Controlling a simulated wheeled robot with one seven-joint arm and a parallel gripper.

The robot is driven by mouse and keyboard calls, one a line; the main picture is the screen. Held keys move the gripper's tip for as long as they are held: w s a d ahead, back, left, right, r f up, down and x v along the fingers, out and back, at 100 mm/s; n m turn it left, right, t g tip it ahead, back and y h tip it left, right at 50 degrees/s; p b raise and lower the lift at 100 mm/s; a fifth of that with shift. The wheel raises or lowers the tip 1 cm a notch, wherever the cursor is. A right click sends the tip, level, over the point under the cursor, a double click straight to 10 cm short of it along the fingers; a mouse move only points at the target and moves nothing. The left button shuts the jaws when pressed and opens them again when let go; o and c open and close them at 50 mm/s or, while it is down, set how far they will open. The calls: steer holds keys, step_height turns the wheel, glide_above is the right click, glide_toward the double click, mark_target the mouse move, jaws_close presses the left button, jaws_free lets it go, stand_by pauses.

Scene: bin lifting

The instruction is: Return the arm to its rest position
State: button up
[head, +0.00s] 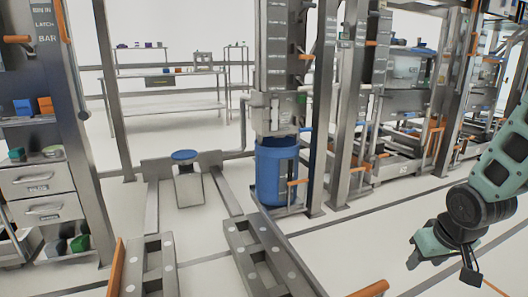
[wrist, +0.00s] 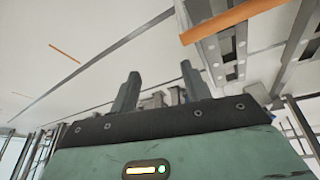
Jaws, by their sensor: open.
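My arm, green with dark joints, comes in from the right edge of the head view. My gripper (wrist: 158,92) shows in the wrist view with its two dark fingers apart and nothing between them. It is open, above the light floor. In the head view the end of my arm hangs at the lower right, and the fingers cannot be made out there. A blue bin (head: 277,172) stands upright in the metal lift frame at the middle of the head view, well to the left of my arm and apart from it.
Metal rails (head: 150,268) with holes and orange bars lie on the floor at front left. A blue-topped pedestal (head: 187,180) stands behind them. A drawer cabinet (head: 42,181) is at left. Racks with orange handles (head: 405,140) stand behind my arm. Floor between bin and arm is clear.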

steer(key=s+a+r+n+g+y+p, duration=0.15)
steer(key=s+a+r+n, duration=0.25)
steer(key=s+a, duration=0.7)
steer(key=s+a+r+n+g, duration=0.35)
steer(key=s+a, duration=0.55)
steer(key=a, duration=0.5)
step_height(320, 180, up, 34)
steer(key=p, duration=3.2)
steer(key=shift+w+d+t+p, duration=0.3)
steer(key=shift+d+t, duration=0.05)
steer(key=shift+t, duration=0.05)
steer(key=shift+f, duration=0.15)
